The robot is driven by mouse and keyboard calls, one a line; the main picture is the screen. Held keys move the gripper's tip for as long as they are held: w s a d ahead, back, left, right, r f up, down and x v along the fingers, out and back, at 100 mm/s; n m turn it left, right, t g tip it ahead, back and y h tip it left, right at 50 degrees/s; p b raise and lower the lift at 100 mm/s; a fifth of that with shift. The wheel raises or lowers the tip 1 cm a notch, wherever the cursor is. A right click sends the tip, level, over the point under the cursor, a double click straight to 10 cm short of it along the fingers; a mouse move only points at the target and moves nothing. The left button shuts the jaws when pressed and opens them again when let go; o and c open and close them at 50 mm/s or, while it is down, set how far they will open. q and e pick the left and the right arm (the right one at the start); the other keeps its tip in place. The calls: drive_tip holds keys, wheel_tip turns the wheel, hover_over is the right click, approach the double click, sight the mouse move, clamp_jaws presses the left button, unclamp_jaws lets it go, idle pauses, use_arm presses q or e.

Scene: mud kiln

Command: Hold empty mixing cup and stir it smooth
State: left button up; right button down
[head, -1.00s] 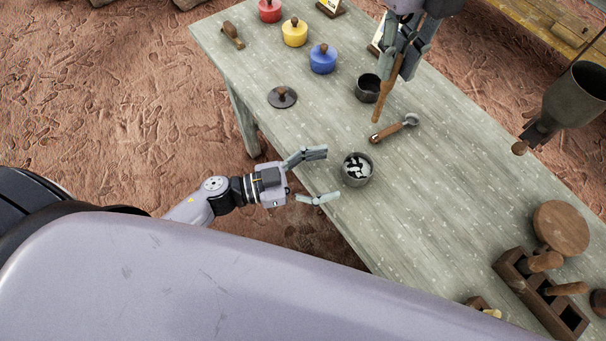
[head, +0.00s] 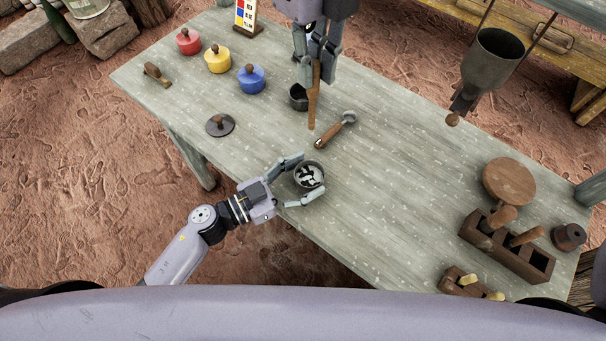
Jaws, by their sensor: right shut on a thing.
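A small grey cup (head: 309,184) stands upright near the table's front edge, with black and white material inside rather than empty. My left gripper (head: 311,174) is open, with one finger on each side of this cup; I cannot tell whether they touch it. My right gripper (head: 316,74) is shut on a wooden stirring stick (head: 313,102), which points down above the table behind the cup.
A wooden-handled scoop (head: 335,130) lies behind the grey cup. A dark lid (head: 220,125) and red, yellow and blue (head: 251,80) lidded pots are at left. A wooden rack (head: 490,240) and round wooden block (head: 509,182) stand at right. The table's middle right is clear.

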use_arm(q)
drive_tip(key=c, duration=1)
drive_tip(key=shift+o, duration=0.2)
use_arm(e)
wheel_tip(320, 180, down, 20)
drive_tip(key=d, duration=0.1)
drive_tip(key=shift+s, duration=0.4)
